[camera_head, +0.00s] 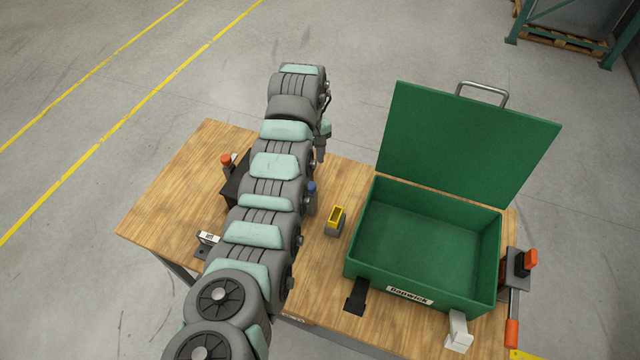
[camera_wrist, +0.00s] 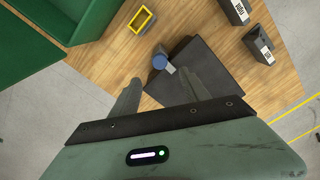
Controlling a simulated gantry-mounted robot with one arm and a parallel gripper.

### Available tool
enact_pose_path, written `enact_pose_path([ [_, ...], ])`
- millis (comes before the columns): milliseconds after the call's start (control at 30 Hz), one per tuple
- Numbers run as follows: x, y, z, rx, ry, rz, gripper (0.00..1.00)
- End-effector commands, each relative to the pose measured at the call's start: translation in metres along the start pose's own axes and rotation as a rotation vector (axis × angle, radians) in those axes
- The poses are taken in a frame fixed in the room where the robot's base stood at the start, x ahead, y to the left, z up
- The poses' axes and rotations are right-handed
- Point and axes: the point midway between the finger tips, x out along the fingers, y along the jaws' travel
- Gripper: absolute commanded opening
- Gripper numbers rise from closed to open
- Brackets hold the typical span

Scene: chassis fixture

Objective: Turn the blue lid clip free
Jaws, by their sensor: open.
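The blue lid clip (camera_wrist: 160,61) shows in the wrist view as a round blue cap with a small grey tab beside it, at the edge of a dark box (camera_wrist: 212,75). In the head view the blue clip (camera_head: 311,187) stands just right of my arm, partly hidden by it. My gripper (camera_wrist: 160,76) is open, its two fingers apart with nothing between them. In the wrist picture the clip appears just past the fingertips, between their lines; I cannot tell the height gap. In the head view my gripper (camera_head: 321,154) hangs behind the clip.
A green case (camera_head: 423,293) with its lid raised stands on the right of the wooden table (camera_head: 165,215). A yellow-topped block (camera_head: 335,219) sits between case and arm. An orange-knobbed part (camera_head: 226,160) and a white-labelled block (camera_head: 208,238) lie left. My arm hides the middle.

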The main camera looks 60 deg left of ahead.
Motion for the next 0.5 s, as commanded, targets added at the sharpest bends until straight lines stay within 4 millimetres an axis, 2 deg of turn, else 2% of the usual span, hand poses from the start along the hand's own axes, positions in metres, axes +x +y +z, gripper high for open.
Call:
enact_pose_path([
  [133,0.023,-0.001,0.002,0.003,-0.006,-0.003,0.54],
  [500,0.070,0.002,0.002,0.006,-0.001,0.000,0.54],
])
